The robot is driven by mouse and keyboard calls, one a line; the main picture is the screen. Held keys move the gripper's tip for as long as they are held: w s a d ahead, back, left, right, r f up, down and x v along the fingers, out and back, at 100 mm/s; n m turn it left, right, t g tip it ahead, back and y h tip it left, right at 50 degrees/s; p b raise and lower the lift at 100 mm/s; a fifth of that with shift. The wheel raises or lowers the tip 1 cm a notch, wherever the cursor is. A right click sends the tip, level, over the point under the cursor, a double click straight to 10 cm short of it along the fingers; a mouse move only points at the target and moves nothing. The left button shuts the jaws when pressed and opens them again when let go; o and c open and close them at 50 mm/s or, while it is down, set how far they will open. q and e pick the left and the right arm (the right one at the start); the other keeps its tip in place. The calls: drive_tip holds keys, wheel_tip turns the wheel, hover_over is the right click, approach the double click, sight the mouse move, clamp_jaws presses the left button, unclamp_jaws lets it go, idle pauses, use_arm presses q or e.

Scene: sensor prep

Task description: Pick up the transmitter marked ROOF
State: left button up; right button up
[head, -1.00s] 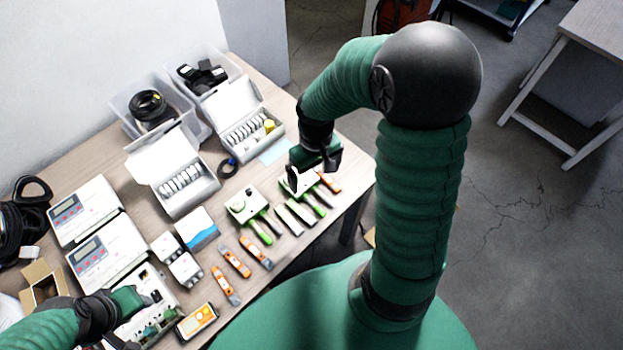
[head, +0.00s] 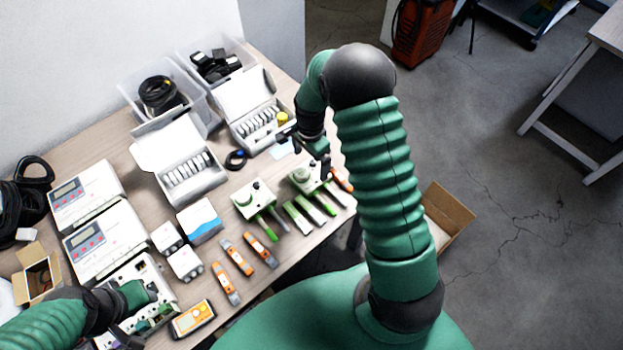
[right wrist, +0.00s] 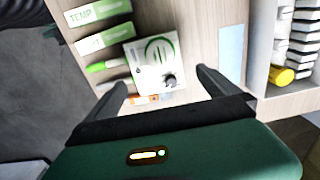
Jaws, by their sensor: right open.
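No ROOF mark is readable, so I cannot tell which thing is that transmitter. Two small white boxes (head: 167,237) (head: 185,264) stand left of the middle of the table. Two whitish-green square units with knobs, a left one (head: 253,199) and a right one (head: 308,175), stand right of them. My right gripper (head: 305,150) is open and empty, just above and behind the right unit. In the right wrist view a white unit with a green ring (right wrist: 153,58) lies ahead of the open fingers (right wrist: 163,80). My left gripper (head: 143,312) is over a circuit-board tray; its jaws are unclear.
Flat green-white tools (head: 305,214), one labelled TEMP in the right wrist view (right wrist: 98,10), lie near the front edge. Orange testers (head: 237,258) lie left of them. Open white cases (head: 190,190) and clear bins (head: 205,105) stand behind. A cardboard box (head: 450,210) is on the floor.

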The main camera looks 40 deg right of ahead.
sight(310, 174)
drive_tip(key=f, duration=0.5)
drive_tip(key=shift+s+a, duration=0.2)
drive_tip(key=shift+s, duration=0.1)
drive_tip(key=shift+w+f, duration=0.1)
drive_tip(key=shift+f, duration=0.2)
drive_tip(key=shift+r, duration=0.1)
drive_tip(key=c, duration=1.8)
